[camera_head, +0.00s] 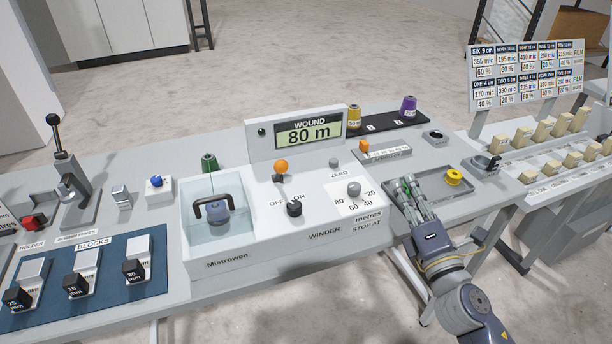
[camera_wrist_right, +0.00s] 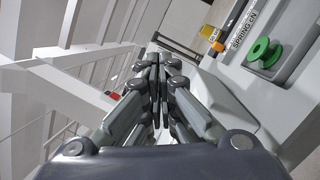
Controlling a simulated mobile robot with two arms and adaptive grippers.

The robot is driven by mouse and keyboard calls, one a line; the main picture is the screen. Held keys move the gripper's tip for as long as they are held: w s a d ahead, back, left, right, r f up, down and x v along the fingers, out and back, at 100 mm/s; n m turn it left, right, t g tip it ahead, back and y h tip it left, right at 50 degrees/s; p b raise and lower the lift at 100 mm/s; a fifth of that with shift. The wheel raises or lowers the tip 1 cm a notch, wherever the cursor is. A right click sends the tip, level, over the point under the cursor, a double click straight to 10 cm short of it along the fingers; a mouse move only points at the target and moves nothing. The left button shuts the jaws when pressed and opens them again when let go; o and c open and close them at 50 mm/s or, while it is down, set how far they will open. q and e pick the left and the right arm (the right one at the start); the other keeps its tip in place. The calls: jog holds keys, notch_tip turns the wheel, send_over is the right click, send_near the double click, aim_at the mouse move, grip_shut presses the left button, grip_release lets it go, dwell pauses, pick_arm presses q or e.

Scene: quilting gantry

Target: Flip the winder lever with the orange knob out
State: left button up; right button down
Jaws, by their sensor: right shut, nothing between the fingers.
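The orange knob (camera_head: 281,166) tops a short lever on the white winder (camera_head: 248,236), just below the display. My right gripper (camera_head: 408,184) is to the right of the winder, over the grey tray, well apart from the orange knob. Its fingers are together and hold nothing; they also show closed in the right wrist view (camera_wrist_right: 158,62). My left gripper is not in view.
The display (camera_head: 296,132) reads WOUND 80 m. A black OFF/ON knob (camera_head: 294,208) and a grey metres dial (camera_head: 354,188) sit near the lever. A clear cover with a black handle (camera_head: 212,206) stands left. A yellow spool (camera_head: 453,177) lies in the tray (camera_head: 470,203).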

jog(key=a+r+n+g+y, duration=0.2)
jog(key=a+r+n+y, duration=0.35)
jog(key=n, duration=0.85)
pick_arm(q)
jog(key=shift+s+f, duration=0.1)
pick_arm(e)
notch_tip(320, 180, down, 7)
jog(key=a+n+g+y, duration=0.2)
jog(key=n+g+y, duration=0.2)
jog(key=n+g, duration=0.4)
jog(key=n, duration=0.7)
jog(key=shift+s+a, duration=0.25)
jog(key=shift+s, duration=0.15)
jog(key=shift+r, duration=0.1)
